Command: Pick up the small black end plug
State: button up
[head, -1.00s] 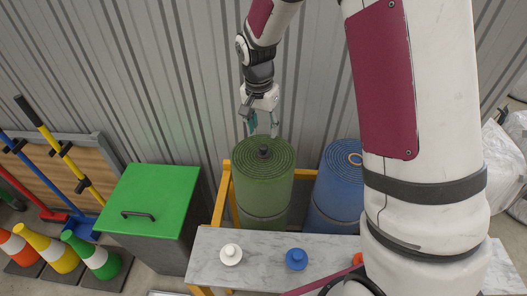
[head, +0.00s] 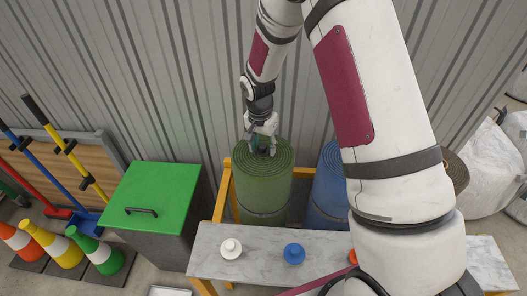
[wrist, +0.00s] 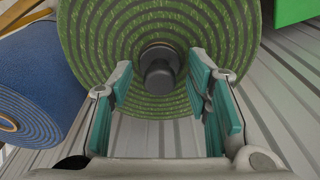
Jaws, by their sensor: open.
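The small black end plug (wrist: 159,69) sits in the middle of the top of the green turf roll (wrist: 95,48), which stands upright. My gripper (wrist: 162,87) is open, with its teal-padded fingers reaching toward the plug, one on each side of it in the wrist view. I cannot tell whether either finger touches it. In the head view my gripper (head: 262,145) is over the top of the green roll (head: 263,185), and it mostly hides the plug there.
A blue roll (head: 327,190) stands right of the green one, partly behind my arm. A grey bench (head: 262,262) in front holds a white plug (head: 231,248) and a blue plug (head: 294,254). A green-lidded bin (head: 155,190) stands left. The corrugated wall (head: 185,70) is close behind.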

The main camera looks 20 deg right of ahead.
grip_shut()
dwell(0.3)
